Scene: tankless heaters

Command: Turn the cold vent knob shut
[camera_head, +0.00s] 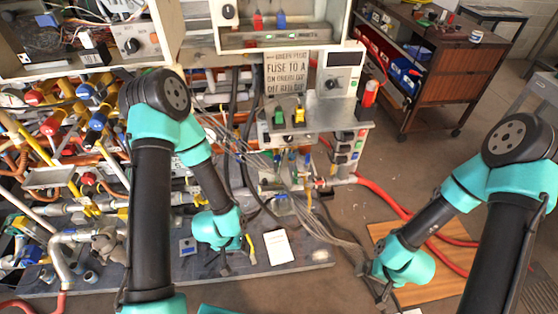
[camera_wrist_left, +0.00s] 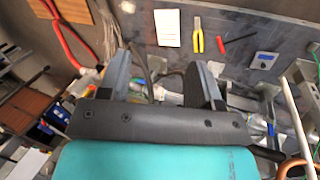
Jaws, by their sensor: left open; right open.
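Several valve knobs sit among the pipes at the left of the head view, including a blue knob (camera_head: 97,121) and a red knob (camera_head: 50,126). I cannot tell which one is the cold vent knob, and its label is not readable. My left gripper (camera_head: 226,262) is low over the dark bench top, to the right of and below these knobs. In the left wrist view its two dark fingers (camera_wrist_left: 162,82) are apart with nothing clearly held between them.
A white card (camera_head: 279,247) lies on the dark bench top, with yellow-handled pliers (camera_wrist_left: 198,37) and a red-handled tool (camera_wrist_left: 237,39) beside it. A white control panel (camera_head: 320,90) stands at centre. Red hoses (camera_head: 385,200) and a wooden board (camera_head: 440,265) are on the right.

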